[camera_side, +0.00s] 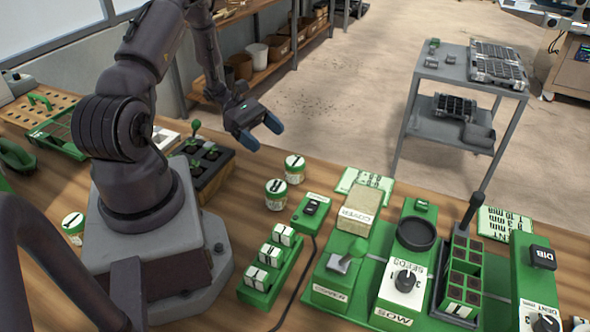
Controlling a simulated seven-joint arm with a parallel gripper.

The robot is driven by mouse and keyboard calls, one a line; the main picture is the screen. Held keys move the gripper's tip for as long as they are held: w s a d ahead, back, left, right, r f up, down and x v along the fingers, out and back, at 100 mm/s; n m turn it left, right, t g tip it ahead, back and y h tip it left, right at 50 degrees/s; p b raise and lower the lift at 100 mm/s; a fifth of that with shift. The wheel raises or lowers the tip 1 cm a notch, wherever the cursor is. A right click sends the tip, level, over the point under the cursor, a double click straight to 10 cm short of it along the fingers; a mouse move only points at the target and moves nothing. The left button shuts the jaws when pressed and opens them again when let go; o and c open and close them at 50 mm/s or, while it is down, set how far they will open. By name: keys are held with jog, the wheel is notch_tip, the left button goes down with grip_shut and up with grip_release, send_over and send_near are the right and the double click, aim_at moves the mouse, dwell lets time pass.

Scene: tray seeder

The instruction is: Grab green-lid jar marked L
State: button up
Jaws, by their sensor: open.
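Three small pale jars with green on them and dark marks on top stand on the wooden bench. One jar (294,169) is right of the arm, a second jar (275,195) is just in front of it, and a third jar (73,228) is at the left beside my base. The marks are too small to tell which one is L. My gripper (262,133) is open and empty, its blue fingertips apart. It is in the air, up and left of the two right-hand jars, and touches neither.
A green rack of white blocks (270,268) and a switch box (311,208) stand in front of the jars. Green seeder stations (400,285) fill the right. A grey cart (470,75) stands beyond the bench.

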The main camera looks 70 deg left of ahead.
aim_at(294, 160)
jog(key=x, duration=1)
jog(key=shift+w+d+f, duration=0.1)
jog(key=c, duration=1)
jog(key=shift+c, duration=0.2)
